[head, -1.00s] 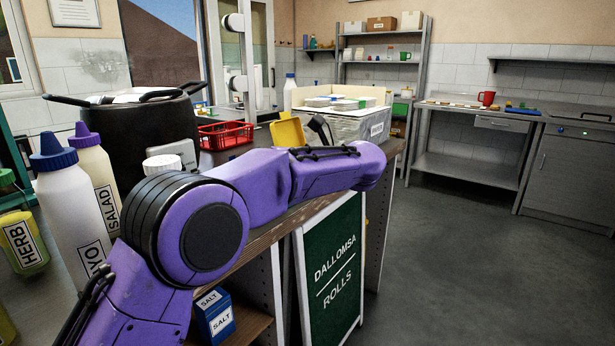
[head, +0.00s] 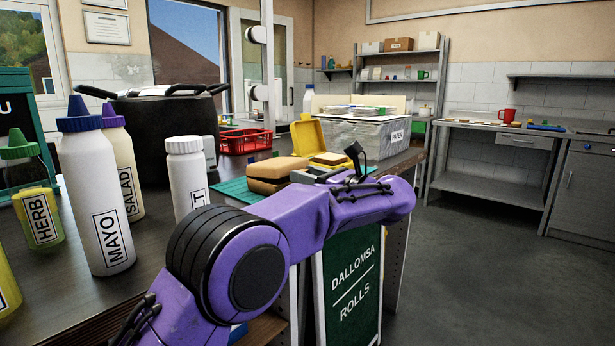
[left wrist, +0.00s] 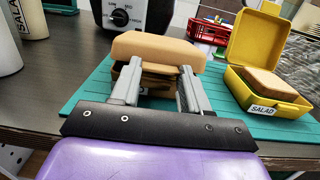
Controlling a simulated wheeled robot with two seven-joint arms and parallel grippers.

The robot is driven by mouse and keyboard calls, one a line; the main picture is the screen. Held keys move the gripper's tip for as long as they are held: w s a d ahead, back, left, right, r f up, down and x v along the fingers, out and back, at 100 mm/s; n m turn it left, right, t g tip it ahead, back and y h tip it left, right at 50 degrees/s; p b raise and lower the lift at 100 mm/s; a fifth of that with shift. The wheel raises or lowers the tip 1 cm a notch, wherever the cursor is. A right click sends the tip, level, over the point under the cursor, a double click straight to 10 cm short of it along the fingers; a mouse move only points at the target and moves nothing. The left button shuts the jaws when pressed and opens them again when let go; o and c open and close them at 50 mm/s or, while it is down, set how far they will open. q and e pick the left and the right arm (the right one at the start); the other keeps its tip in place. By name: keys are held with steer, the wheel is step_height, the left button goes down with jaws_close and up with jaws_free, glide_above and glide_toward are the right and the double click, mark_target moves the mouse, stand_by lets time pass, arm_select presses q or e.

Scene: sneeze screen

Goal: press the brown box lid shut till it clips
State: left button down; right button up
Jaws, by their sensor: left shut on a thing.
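The brown box (head: 268,187) stands on a teal mat (head: 232,189) on the counter. Its rounded lid (head: 281,166) sits over the base with a dark gap between them, clearest in the left wrist view, where the lid (left wrist: 155,45) shows. My left gripper (head: 308,174) is at the box's side. In the left wrist view my left gripper (left wrist: 158,70) has its grey fingers apart, shut on the brown box (left wrist: 150,84) at its near side, below the lid. The fingers hide part of the base. I cannot tell the clip's state. My right gripper is not in view.
An open yellow box (left wrist: 275,92) labelled SALAD, with a brown item inside, stands at the right on the mat. Bottles (head: 97,200), a white jar (head: 187,170), a black pot (head: 160,130), a red basket (head: 245,141) and a clear bin (head: 365,137) surround it.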

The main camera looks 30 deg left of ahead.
arm_select(q)
steer(key=shift+f, duration=0.15)
steer(key=c, duration=0.5)
jaws_free()
steer(key=shift+w, duration=0.1)
steer(key=d, duration=0.3)
steer(key=s+d, duration=0.1)
steer(key=d, duration=0.6)
steer(key=shift+s+d+f+p, duration=0.2)
steer(key=shift+s+f+p, duration=0.1)
